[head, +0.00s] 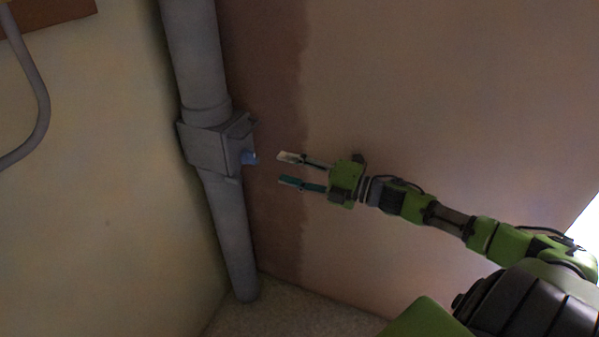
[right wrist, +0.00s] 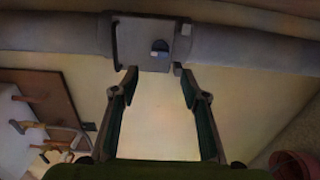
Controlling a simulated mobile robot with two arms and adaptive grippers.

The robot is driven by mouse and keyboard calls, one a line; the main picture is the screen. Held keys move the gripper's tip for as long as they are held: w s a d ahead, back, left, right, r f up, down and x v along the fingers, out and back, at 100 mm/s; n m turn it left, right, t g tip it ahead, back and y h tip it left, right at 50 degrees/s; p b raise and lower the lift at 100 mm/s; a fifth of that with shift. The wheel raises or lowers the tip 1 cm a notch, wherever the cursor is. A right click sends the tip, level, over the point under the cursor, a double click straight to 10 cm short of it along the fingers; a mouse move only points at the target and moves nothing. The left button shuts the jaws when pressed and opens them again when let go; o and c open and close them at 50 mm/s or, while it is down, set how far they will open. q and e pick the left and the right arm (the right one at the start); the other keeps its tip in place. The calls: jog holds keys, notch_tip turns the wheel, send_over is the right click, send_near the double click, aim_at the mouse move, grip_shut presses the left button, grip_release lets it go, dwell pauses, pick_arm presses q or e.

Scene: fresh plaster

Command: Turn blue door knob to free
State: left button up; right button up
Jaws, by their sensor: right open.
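A small blue knob (head: 249,157) sticks out from the right side of a grey box (head: 206,148) on a vertical grey pipe in the head view. My left gripper is not in view.
The grey pipe (head: 223,235) runs down the wall corner to the speckled floor (head: 300,305). A pinkish plaster wall (head: 420,90) lies behind my right arm. The right wrist view shows a board with wooden-handled tools (right wrist: 42,100) and a reddish pot (right wrist: 292,165).

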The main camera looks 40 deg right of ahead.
jog(key=shift+v, duration=1.3)
